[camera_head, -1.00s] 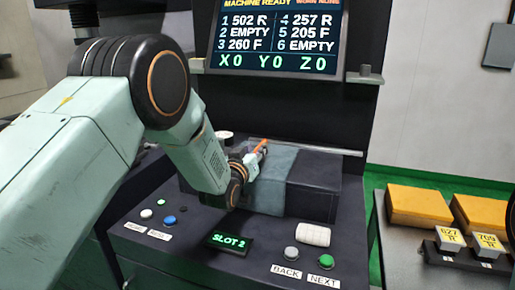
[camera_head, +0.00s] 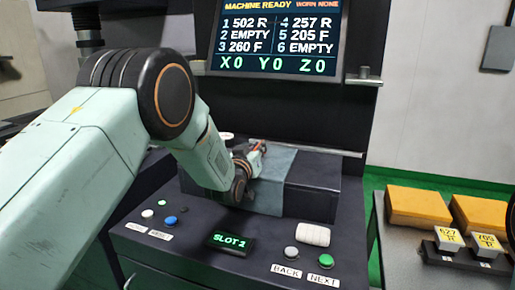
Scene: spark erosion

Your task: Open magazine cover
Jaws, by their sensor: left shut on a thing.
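A blue-grey, cloth-like cover (camera_head: 275,180) drapes over the top and front of a dark box, the magazine (camera_head: 318,178), on the machine's console. My left gripper (camera_head: 262,148) is at the upper left edge of this cover, above the box. It is shut on what looks like the cover's edge; its own wrist hides most of the contact. The left part of the box is behind my left arm. My right gripper is not in view.
The console in front holds several buttons, a SLOT 2 display (camera_head: 230,241), and a white roll (camera_head: 313,235). A screen (camera_head: 275,38) stands above. At right, a bench carries yellow blocks (camera_head: 421,206) and labelled holders (camera_head: 448,239).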

